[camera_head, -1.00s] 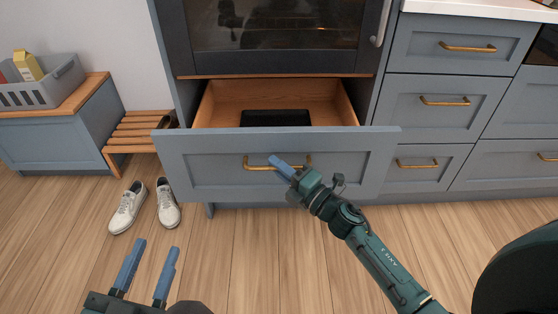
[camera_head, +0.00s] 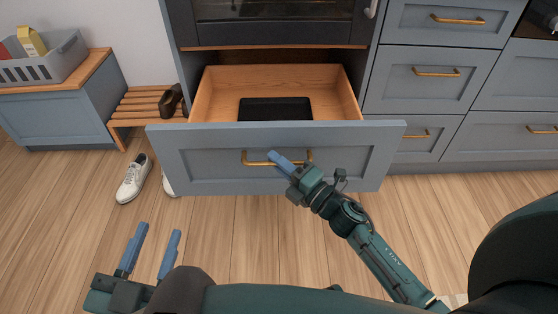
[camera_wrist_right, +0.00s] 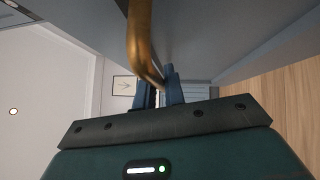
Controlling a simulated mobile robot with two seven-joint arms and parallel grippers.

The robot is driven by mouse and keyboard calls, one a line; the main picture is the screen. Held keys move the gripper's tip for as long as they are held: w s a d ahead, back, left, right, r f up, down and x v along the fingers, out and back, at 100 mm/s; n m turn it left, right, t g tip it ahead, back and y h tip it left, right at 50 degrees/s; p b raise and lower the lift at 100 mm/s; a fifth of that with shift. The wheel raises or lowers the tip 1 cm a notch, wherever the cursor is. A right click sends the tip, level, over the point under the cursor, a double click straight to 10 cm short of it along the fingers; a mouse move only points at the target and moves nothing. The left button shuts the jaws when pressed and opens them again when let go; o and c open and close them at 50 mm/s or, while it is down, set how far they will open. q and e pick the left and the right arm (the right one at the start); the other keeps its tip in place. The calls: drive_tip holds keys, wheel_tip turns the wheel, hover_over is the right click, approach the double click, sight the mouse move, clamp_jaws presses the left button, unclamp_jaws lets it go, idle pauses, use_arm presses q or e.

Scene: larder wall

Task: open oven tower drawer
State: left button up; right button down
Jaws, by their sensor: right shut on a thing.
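The oven tower drawer (camera_head: 216,168) is a blue-grey front with a wooden box behind it, and it stands well out from below the oven (camera_head: 275,12). A black tray-like thing (camera_head: 275,108) lies inside it. My right gripper (camera_head: 277,160) is at the drawer's brass handle (camera_head: 252,156) and shut on it. In the right wrist view the handle (camera_wrist_right: 140,40) runs down to the blue fingers (camera_wrist_right: 160,92). My left gripper (camera_head: 152,251) is open and empty above the floor at the lower left, apart from the drawer.
Blue cabinet drawers with brass handles (camera_head: 437,72) stand at the right. A slatted wooden bench (camera_head: 140,105) with a dark shoe (camera_head: 171,101) stands at the left, with white sneakers (camera_head: 133,180) on the floor. A grey crate (camera_head: 45,65) sits on a low cabinet.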

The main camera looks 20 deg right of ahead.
drive_tip(key=c, duration=1.5)
unclamp_jaws()
drive_tip(key=p+v, duration=0.1)
drive_tip(key=v, duration=1.2)
drive_tip(key=shift+s, duration=0.15)
